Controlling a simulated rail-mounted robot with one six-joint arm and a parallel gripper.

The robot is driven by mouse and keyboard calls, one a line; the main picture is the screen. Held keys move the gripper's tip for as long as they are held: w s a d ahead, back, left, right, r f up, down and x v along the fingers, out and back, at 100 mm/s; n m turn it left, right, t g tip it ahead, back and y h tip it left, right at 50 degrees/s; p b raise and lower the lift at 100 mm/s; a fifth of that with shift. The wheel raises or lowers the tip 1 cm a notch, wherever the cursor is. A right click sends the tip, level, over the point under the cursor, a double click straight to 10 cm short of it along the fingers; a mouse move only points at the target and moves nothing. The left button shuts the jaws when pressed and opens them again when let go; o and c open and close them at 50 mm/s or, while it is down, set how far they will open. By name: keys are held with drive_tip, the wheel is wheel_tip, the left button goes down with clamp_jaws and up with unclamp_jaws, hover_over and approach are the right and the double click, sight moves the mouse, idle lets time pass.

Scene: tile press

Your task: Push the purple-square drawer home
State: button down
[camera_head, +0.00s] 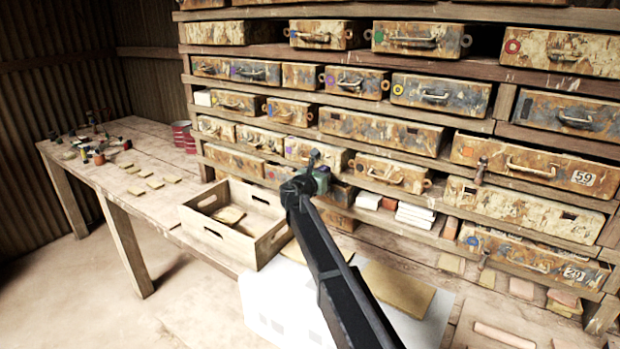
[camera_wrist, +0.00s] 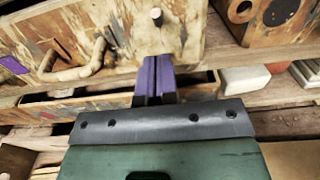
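The purple-square drawer (camera_head: 322,153) is in the middle row of the rack, a weathered, rust-stained box with a purple mark at its left end. In the wrist view its face (camera_wrist: 115,25) fills the upper left, with the purple square (camera_wrist: 14,65) at the left edge and a bar handle beside it. How far it stands out cannot be told. My gripper (camera_head: 314,160) is in front of its lower part. In the wrist view my gripper's purple fingers (camera_wrist: 155,62) are together, with nothing seen between them, at the face's lower edge. Contact cannot be told.
A neighbouring drawer (camera_head: 390,172) is to the right. Red and white blocks (camera_head: 415,215) lie on a shelf below. A wooden crate (camera_head: 215,228) stands on the bench at left, and a tan board (camera_head: 400,290) lies in front of the rack.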

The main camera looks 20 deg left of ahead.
drive_tip(key=shift+w+r, duration=0.1)
drive_tip(key=shift+w, duration=0.25)
